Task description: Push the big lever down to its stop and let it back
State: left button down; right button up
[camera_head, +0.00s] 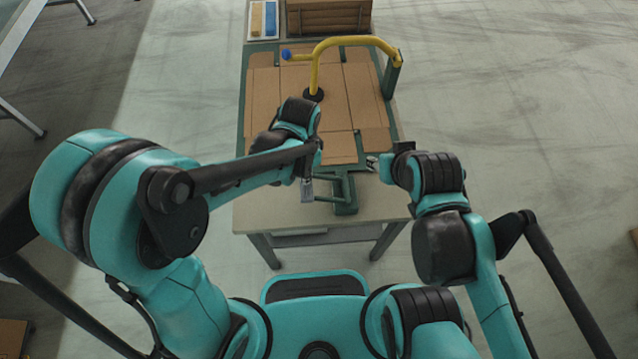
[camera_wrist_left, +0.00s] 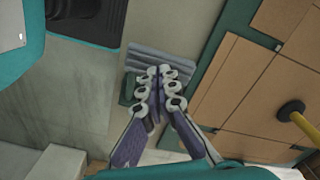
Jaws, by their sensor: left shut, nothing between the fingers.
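The big lever (camera_head: 352,41) is a yellow bent bar at the far side of the bench, held at its right end by a green post (camera_head: 391,76). It has a blue knob (camera_head: 287,55) at its left end and a dark round pad (camera_head: 313,94) below. The bar and pad (camera_wrist_left: 291,110) also show at the right of the left wrist view. My left gripper (camera_head: 307,191) is near the bench's front edge, well short of the lever. In the left wrist view it (camera_wrist_left: 158,72) is shut and empty. My right gripper (camera_head: 372,163) is small, its jaws unclear.
Brown panels (camera_head: 350,90) lie on the bench under the lever. A green bracket (camera_head: 345,190) stands at the front edge. A brown crate (camera_head: 328,17) and a tray (camera_head: 262,20) with blue and tan pieces are at the back. A grey ribbed block (camera_wrist_left: 150,57) lies behind my left fingertips.

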aim_at(306, 188)
pick_arm(q)
jog(key=shift+f, duration=0.1)
dwell(0.4)
jog(key=shift+f+b, duration=3.35)
jog(key=shift+f, duration=0.4)
jog(key=shift+r, duration=0.1)
notch_tip(306, 188, up, 12)
jog(key=p, duration=0.9)
jog(key=shift+p, duration=0.35)
jog(key=shift+a, duration=0.1)
